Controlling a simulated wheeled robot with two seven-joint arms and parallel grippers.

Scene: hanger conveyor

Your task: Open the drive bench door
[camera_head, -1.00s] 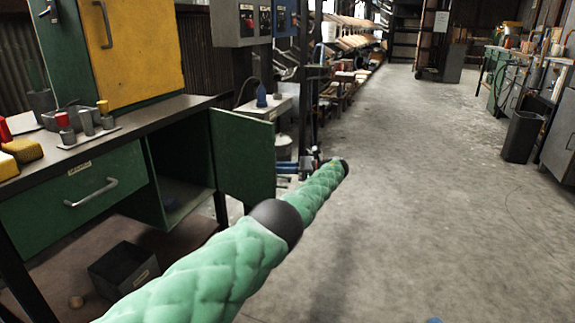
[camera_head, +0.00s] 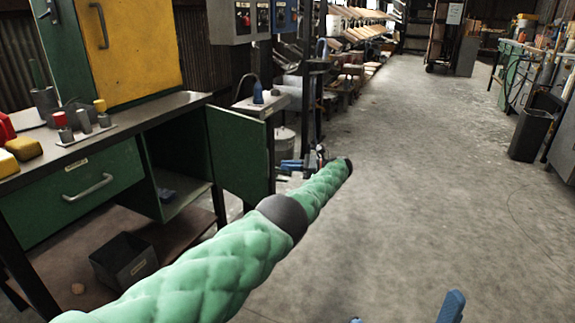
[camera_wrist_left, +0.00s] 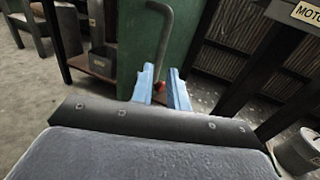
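The green drive bench door (camera_head: 240,155) stands swung open at the right end of the bench, so the cubby (camera_head: 177,180) beside it shows. In the left wrist view, a bent grey handle (camera_wrist_left: 164,30) runs down the green door panel (camera_wrist_left: 130,45). My left gripper (camera_wrist_left: 162,82) is open, its two blue fingers apart, with the handle's lower end seen between them; I cannot tell if they touch it. In the head view its blue fingers (camera_head: 290,165) show just past the door's outer edge. My right gripper (camera_head: 405,312) is partly in view at the bottom edge, fingers apart.
The bench (camera_head: 150,115) holds small cylinders and yellow blocks. A closed drawer (camera_head: 85,187) is left of the cubby, and a dark bin (camera_head: 125,258) sits on the lower shelf. Free floor (camera_head: 430,190) lies to the right; a black bin (camera_head: 530,135) stands farther off.

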